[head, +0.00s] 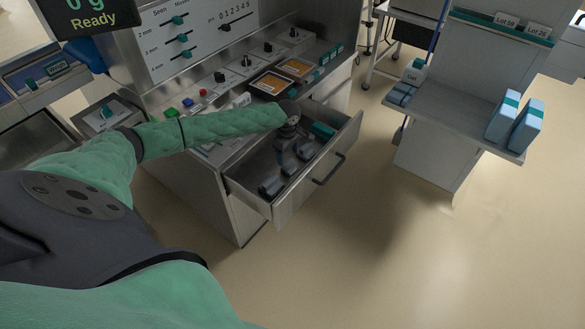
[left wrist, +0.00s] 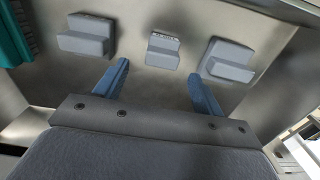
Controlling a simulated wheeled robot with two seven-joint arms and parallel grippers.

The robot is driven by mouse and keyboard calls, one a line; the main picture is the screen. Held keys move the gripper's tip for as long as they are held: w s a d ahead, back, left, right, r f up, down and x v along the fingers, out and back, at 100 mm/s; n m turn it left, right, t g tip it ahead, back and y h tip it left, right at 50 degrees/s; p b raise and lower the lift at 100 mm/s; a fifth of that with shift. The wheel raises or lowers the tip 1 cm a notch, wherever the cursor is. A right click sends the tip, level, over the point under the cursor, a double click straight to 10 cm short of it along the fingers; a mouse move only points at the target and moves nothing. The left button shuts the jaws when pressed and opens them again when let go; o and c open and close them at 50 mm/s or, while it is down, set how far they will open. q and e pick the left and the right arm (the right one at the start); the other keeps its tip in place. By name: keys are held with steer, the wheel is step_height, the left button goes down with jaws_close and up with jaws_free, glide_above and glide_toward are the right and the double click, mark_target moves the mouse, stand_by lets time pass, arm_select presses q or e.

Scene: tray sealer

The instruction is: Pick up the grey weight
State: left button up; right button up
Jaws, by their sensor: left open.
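Several grey blocks lie in the open drawer (head: 285,205). In the left wrist view there is a stepped block at left (left wrist: 88,36), a smaller middle block (left wrist: 163,52) with a marked strip on its top edge, and a stepped block at right (left wrist: 229,62). I cannot tell for sure which is the grey weight. My left gripper (left wrist: 160,80) is open and empty, pointing down into the drawer. Its blue fingers straddle the middle block's position, with the block ahead of them and apart from both. In the head view the left gripper (head: 283,160) partly hides the blocks. My right gripper is out of view.
A teal item (head: 322,130) lies at the drawer's far end, also in the left wrist view (left wrist: 13,40). The drawer's front wall with its handle (head: 328,170) and the counter edge border the space. A shelf cart (head: 455,110) with boxes stands at right; the floor between is clear.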

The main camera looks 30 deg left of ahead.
mark_target(288, 162)
arm_select(q)
steer(key=shift+f, duration=0.7)
steer(key=shift+s+d+f+p, duration=0.1)
steer(key=shift+f+p, duration=0.2)
steer(key=shift+f, duration=0.25)
steer(key=shift+s+d+f+p, duration=0.1)
steer(key=shift+f+p, duration=0.2)
steer(key=shift+f, duration=0.25)
step_height(288, 162, down, 2)
steer(key=shift+f, duration=0.25)
steer(key=c, duration=1.2)
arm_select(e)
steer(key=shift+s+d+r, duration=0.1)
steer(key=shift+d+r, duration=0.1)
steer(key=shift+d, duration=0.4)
arm_select(q)
steer(key=shift+r, duration=0.15)
steer(key=shift+c, duration=0.2)
